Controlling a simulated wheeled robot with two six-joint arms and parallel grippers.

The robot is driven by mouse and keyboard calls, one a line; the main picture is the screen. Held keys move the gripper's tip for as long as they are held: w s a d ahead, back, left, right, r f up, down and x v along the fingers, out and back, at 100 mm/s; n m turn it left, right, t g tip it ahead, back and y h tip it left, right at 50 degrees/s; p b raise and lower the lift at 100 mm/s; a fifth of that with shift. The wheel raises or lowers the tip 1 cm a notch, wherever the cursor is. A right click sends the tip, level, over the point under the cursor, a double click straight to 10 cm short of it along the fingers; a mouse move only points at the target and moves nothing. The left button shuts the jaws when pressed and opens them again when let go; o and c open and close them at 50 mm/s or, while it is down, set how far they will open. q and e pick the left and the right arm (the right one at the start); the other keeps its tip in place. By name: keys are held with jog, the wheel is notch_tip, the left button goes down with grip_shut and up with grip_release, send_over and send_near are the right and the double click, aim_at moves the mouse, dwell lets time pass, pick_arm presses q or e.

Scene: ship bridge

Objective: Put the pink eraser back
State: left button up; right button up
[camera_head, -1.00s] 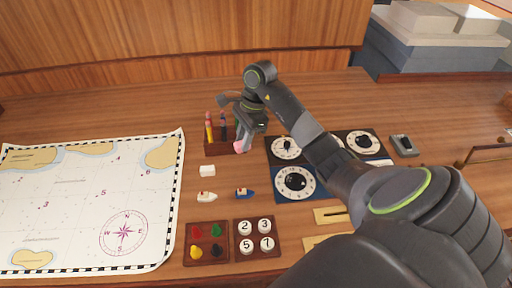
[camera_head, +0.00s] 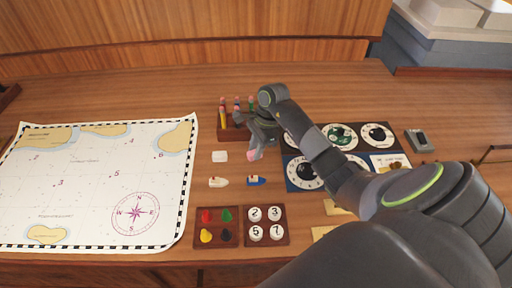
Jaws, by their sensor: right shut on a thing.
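The pink eraser (camera_head: 253,155) is held in my right gripper (camera_head: 256,147), which is shut on it. It hangs over the wooden desk, just in front of and to the right of the pencil holder. The wooden pencil holder (camera_head: 233,134) holds several upright pencils (camera_head: 223,116); its right end is partly hidden by the gripper. A white block (camera_head: 220,156) lies on the desk to the left of the eraser. My left gripper is not in view.
A sea chart (camera_head: 80,190) covers the left side. Two small toy boats (camera_head: 218,182) lie below the white block. Trays of coloured pawns (camera_head: 203,242) and numbered discs (camera_head: 281,239) sit in front. A dial panel (camera_head: 302,186) lies right, partly under my arm. Bare desk lies behind the holder.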

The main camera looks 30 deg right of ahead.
jog(key=shift+f, duration=0.15)
jog(key=o, duration=0.9)
